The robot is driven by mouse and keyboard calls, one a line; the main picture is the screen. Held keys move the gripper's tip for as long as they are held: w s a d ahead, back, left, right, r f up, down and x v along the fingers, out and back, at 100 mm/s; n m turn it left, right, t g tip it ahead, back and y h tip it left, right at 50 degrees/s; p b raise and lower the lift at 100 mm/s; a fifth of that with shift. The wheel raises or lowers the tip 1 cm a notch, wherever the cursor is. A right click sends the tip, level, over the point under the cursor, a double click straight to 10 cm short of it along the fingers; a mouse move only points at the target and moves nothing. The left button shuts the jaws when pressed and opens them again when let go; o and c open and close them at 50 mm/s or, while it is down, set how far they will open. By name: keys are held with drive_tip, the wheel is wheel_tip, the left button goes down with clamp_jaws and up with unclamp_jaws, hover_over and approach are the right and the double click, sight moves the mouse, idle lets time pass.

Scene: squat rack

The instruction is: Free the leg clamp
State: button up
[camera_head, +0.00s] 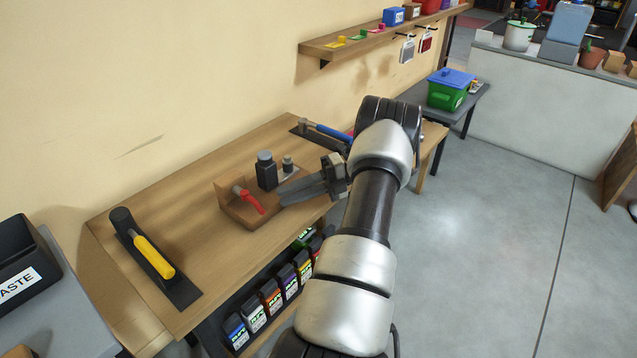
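A wooden fixture block (228,205) sits on the workbench. A clamp with a red handle (249,199) is on it, the handle slanting down to the right; I take this to be the leg clamp, though no label shows. A black upright block (266,172) and a small grey post (288,165) stand behind the handle. My gripper (284,193) reaches in from the right, with its dark fingers low over the fixture's right side, just right of the red handle and apparently apart from it.
A yellow-handled tool (152,256) on a black plate lies at the bench's near left. A blue-handled tool (330,131) lies at the far end, partly behind my arm. A wall shelf (385,38) hangs above. Several labelled containers (272,296) stand under the bench (200,220).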

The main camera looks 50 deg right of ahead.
drive_tip(key=v, duration=0.8)
drive_tip(key=shift+s+d, duration=0.2)
drive_tip(key=shift+s, duration=0.05)
drive_tip(key=shift+w+r, duration=0.1)
drive_tip(key=shift+r, duration=0.05)
